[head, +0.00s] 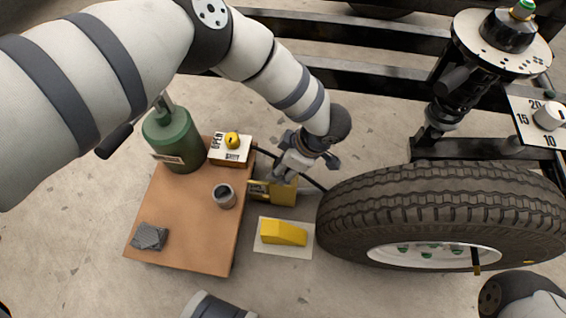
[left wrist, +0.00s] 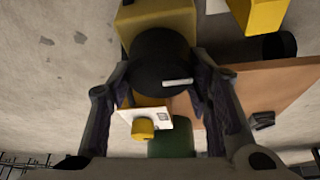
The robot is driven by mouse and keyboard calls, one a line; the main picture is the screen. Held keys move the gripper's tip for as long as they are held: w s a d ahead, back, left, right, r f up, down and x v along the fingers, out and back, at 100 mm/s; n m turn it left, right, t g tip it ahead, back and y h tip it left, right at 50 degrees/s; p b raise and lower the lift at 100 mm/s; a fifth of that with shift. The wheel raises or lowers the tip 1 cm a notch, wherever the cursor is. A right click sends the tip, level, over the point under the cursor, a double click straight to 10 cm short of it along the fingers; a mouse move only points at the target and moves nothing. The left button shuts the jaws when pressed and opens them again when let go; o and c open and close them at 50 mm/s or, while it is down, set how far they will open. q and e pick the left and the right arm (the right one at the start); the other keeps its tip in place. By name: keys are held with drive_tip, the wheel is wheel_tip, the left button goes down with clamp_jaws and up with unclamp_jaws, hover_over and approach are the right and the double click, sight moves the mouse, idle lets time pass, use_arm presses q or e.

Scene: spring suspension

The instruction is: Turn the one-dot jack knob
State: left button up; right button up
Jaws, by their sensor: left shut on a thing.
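My left gripper (head: 283,173) reaches down over the yellow jack body (head: 284,192) beside the brown board. In the left wrist view its fingers (left wrist: 173,92) are shut around a round black knob (left wrist: 165,62) with a short white mark. The knob is in front of the yellow body (left wrist: 158,17); in the head view the gripper hides it. I cannot make out a dot on it. A separate yellow knob (head: 232,140) sits on an OPEN/SHUT plate (head: 229,152); it also shows in the left wrist view (left wrist: 143,129). My right gripper's fingers are not in view.
A yellow wedge (head: 284,233) lies on a pale mat (head: 264,246). A large tyre (head: 440,203) blocks the right side.

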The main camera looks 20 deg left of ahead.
use_arm(q)
drive_tip(key=o, duration=1.1)
drive_tip(key=shift+o, duration=0.2)
drive_tip(key=v, duration=1.2)
